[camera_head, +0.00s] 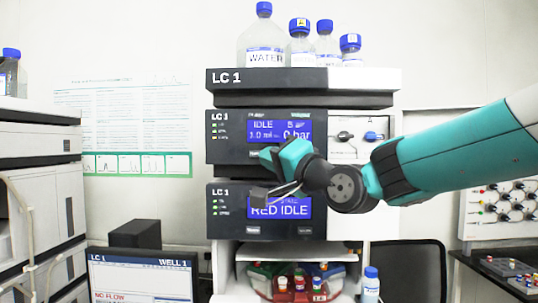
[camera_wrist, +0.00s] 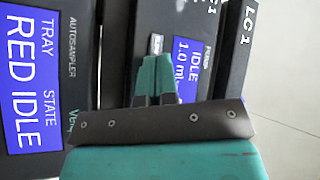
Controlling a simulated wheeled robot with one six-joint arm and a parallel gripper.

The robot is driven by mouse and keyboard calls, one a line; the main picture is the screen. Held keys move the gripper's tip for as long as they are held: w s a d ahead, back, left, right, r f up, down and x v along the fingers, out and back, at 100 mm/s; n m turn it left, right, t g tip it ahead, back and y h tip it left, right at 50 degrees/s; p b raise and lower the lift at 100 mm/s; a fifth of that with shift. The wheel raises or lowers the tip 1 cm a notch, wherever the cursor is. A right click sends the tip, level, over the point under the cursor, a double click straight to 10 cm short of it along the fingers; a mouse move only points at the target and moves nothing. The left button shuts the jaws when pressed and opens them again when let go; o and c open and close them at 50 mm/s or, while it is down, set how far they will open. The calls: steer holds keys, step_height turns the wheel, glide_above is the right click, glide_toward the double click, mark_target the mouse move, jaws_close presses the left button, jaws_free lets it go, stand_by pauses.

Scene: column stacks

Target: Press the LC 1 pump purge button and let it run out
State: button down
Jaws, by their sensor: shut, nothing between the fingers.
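The LC 1 pump (camera_head: 228,150) is the upper dark module of the stack, with a blue screen (camera_head: 280,130) reading IDLE, 1.0 ml and 0 bar. That screen also shows sideways in the wrist view (camera_wrist: 190,55). A small pale button label (camera_wrist: 157,44) sits beside the screen in the wrist view, just beyond my fingertips; its text is unreadable. My gripper (camera_head: 268,157) is shut and empty, in front of the pump's lower edge, and covers part of the panel there. Its teal fingers (camera_wrist: 157,75) point at the panel; I cannot tell whether they touch it.
Below is the autosampler (camera_head: 225,225), its screen reading RED IDLE. Blue-capped bottles (camera_head: 265,45) stand on top. An open bay with vials (camera_head: 300,283) is underneath. A monitor (camera_head: 140,275) reading NO FLOW stands lower left. Another instrument stack (camera_head: 40,150) is at left.

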steer(key=shift+w, duration=0.25)
steer(key=shift+s, duration=0.1)
stand_by(0.4)
steer(key=shift+s+b, duration=0.45)
steer(key=shift+s, duration=0.3)
steer(key=s+b, duration=0.1)
steer(key=s, duration=0.4)
steer(key=shift+a+b, duration=0.1)
steer(key=shift+b, duration=0.2)
stand_by(0.4)
